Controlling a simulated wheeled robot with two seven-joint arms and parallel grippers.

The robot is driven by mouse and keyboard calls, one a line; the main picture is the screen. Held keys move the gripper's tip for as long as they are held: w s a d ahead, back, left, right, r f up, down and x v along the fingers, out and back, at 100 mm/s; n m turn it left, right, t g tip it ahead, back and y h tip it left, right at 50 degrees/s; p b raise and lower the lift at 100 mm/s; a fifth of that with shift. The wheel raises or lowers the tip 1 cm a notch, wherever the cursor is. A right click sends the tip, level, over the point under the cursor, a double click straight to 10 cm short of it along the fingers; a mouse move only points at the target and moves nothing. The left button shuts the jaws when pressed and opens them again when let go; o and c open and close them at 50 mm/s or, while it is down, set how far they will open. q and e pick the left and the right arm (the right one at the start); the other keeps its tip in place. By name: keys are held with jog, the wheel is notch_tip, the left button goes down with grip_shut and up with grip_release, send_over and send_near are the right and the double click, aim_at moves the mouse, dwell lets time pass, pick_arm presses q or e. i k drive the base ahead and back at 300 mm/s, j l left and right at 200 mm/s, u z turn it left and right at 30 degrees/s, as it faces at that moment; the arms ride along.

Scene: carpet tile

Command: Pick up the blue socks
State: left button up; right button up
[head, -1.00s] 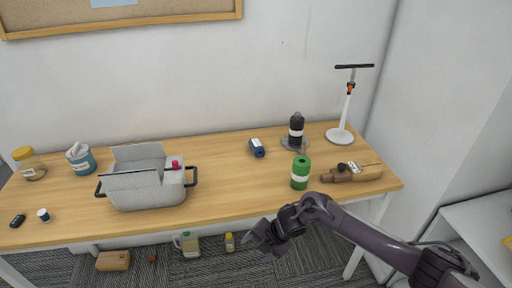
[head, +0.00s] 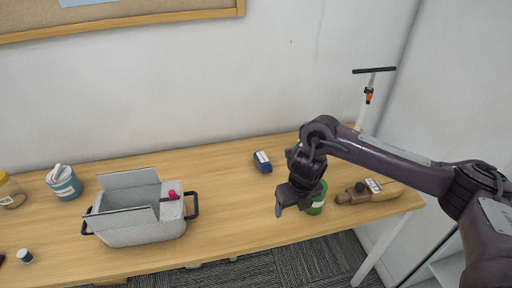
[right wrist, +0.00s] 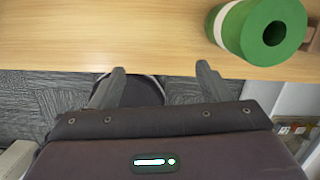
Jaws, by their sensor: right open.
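A small dark blue bundle with a white label, which looks like the blue socks (head: 262,161), lies on the wooden table toward the back, right of the grey basket. My right gripper (head: 287,204) is over the table's front part, nearer to me than the socks and apart from them. In the right wrist view the right gripper (right wrist: 161,70) has its two fingers spread, with nothing between them, above the table's front edge. The socks are not in the right wrist view. My left gripper is not in view.
A green roll (head: 317,200) stands close beside my right gripper and shows in the right wrist view (right wrist: 240,28). A grey basket (head: 140,232) stands left. A brown object (head: 368,191) lies right, near a lamp-like stand (head: 365,108). The table (head: 228,200) between basket and gripper is clear.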

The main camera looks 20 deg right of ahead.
aim_at(265, 165)
jog(key=i, duration=0.9)
